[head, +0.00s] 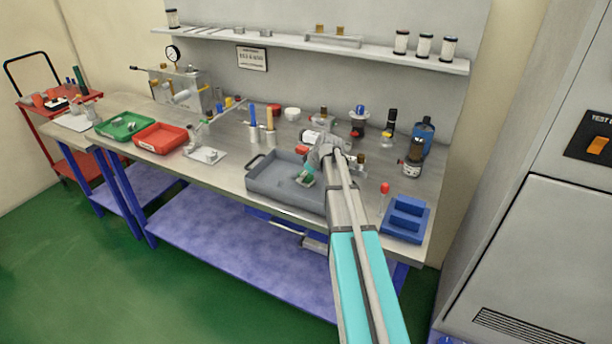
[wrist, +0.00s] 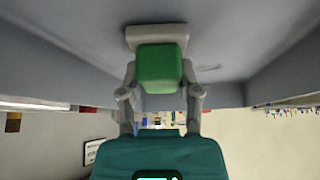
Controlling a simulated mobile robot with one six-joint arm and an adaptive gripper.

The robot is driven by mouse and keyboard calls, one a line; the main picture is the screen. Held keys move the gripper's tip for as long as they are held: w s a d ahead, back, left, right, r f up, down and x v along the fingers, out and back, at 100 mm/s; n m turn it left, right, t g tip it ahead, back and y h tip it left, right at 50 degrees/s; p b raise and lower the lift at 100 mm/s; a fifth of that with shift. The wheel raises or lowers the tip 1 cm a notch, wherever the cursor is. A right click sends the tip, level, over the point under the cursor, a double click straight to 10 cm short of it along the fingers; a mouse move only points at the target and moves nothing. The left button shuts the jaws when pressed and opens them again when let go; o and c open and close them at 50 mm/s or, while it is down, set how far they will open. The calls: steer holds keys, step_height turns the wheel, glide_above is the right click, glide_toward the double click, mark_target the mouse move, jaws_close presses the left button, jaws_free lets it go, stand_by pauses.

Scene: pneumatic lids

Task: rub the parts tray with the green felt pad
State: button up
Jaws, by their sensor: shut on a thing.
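The parts tray (head: 262,184) is a shallow grey open tray with a handle at its left end, near the front of the bench. My gripper (head: 310,172) reaches down inside it, toward its right part. My gripper (wrist: 160,80) is shut on the green felt pad (wrist: 160,66), with one finger on each side. The pad has a green block and a pale grey slab at its far end, close to the tray floor (wrist: 85,40). Whether the slab touches the floor I cannot tell. The green pad also shows small in the head view (head: 306,180).
A blue stepped block (head: 406,220) and a red-topped item (head: 384,189) stand right of the tray. Bottles and a blue canister (head: 423,136) stand behind. Red (head: 161,138) and green (head: 124,126) bins lie left. The tray's left floor is clear.

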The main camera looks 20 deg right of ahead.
mark_target(293, 178)
steer(key=shift+w+a, duration=1)
steer(key=shift+w, duration=0.3)
steer(key=shift+w+a, duration=0.1)
steer(key=shift+w+a, duration=1.05)
steer(key=shift+w, duration=0.3)
steer(key=shift+s+d, duration=0.55)
steer(key=shift+s, duration=0.15)
steer(key=shift+s+d, duration=0.5)
steer(key=shift+s, duration=0.2)
